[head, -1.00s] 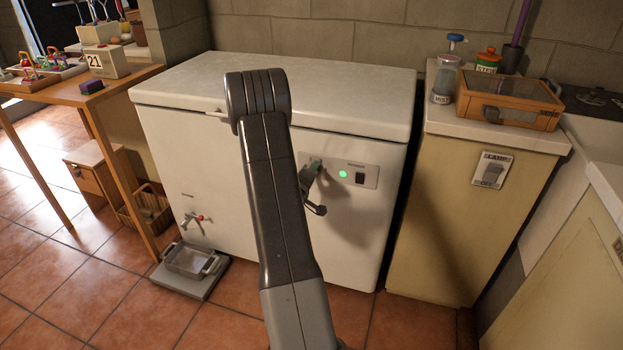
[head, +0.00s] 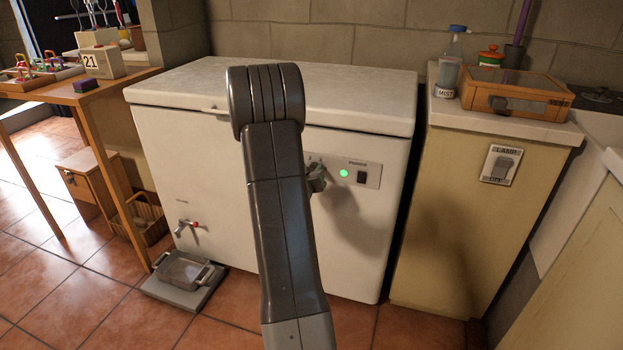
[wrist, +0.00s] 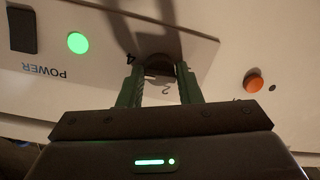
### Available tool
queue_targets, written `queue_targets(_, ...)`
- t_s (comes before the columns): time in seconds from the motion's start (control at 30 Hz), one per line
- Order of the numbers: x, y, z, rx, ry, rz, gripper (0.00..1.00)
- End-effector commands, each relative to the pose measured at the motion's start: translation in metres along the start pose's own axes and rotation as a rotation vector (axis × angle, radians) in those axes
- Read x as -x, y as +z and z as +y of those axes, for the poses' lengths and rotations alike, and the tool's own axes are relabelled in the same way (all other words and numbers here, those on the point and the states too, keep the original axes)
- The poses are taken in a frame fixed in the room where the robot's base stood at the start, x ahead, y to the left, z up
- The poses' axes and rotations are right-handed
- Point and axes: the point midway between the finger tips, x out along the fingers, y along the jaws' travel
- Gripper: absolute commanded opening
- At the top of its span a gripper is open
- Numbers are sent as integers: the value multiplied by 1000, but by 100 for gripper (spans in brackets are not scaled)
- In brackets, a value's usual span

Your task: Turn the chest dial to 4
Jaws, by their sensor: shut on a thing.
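The white chest (head: 160,150) stands against the stone wall, its lid closed. Its control panel (head: 372,173) carries a green light and a dark power switch; my arm hides the panel's left part in the head view. My gripper (wrist: 159,88) is shut on the dial; the gripper also shows partly behind my arm in the head view (head: 318,178). Where the dial points cannot be told.
An orange round light (wrist: 253,83) sits beside the panel. A beige cabinet (head: 450,200) with a lamp switch stands right of the chest. A grey tray (head: 183,270) lies on the floor at front left, below a small tap. A wooden table (head: 100,95) stands at left.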

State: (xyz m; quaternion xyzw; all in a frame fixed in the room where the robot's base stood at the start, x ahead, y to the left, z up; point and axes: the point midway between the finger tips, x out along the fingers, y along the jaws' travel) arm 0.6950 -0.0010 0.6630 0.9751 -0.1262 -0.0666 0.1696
Motion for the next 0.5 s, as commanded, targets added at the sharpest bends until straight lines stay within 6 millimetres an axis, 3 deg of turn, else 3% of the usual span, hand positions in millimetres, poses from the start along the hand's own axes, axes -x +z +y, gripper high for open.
queue_targets(0.5,0,0,2,-111,-4,9,9)
